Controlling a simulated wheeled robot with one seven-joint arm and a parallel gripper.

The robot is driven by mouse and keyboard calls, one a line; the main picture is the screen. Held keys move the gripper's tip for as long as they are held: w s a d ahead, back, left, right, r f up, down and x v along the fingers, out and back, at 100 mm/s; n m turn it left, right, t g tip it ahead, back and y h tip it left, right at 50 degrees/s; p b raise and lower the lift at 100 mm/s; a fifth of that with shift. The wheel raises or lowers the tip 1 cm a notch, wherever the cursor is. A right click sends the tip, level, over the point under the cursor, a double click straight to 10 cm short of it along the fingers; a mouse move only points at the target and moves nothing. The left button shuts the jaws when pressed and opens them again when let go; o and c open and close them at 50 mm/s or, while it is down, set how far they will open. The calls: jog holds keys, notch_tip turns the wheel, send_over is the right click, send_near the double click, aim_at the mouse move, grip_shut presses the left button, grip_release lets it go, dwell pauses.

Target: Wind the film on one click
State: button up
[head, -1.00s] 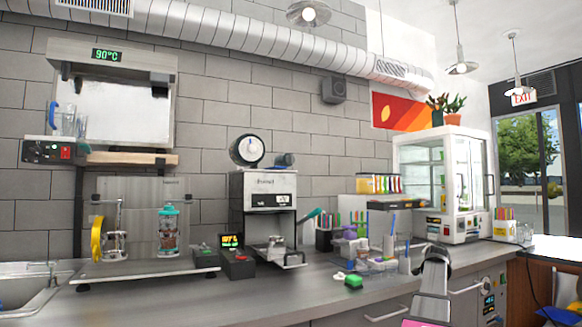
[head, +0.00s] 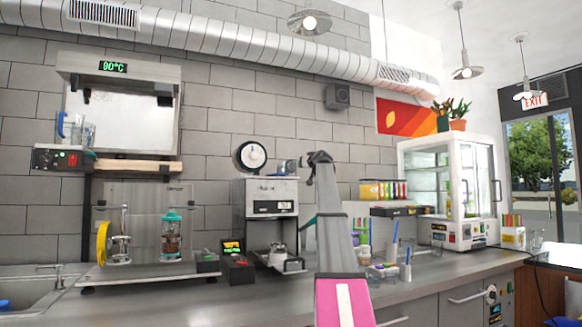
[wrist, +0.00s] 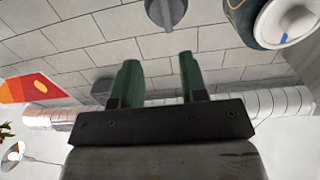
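The cup sealer (head: 271,200) stands on the counter in the head view, with the white film roll (head: 251,155) on top. A dark grey winding knob (head: 286,166) is to the right of the roll. In the wrist view the knob (wrist: 167,12) is at the top middle and the film roll (wrist: 287,20) at the top right. My gripper (wrist: 158,60) is open and empty, its two green fingers apart and pointing toward the knob, not touching it. In the head view my arm rises on the right of the sealer, with its end close to the knob.
A cup (head: 278,254) sits in the sealer's lower bay. The teal lever (head: 309,221) is partly beside my arm. A small control box (head: 236,265) stands to the left. A glass display case (head: 448,190) is at the right. The wall above the sealer is clear.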

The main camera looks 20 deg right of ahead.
aim_at(294, 165)
jog(key=w, duration=0.3)
jog(key=w+a, duration=0.1)
jog(key=w, duration=0.7)
jog(key=shift+a+r, duration=0.15)
jog(key=shift+r, duration=0.1)
grip_shut()
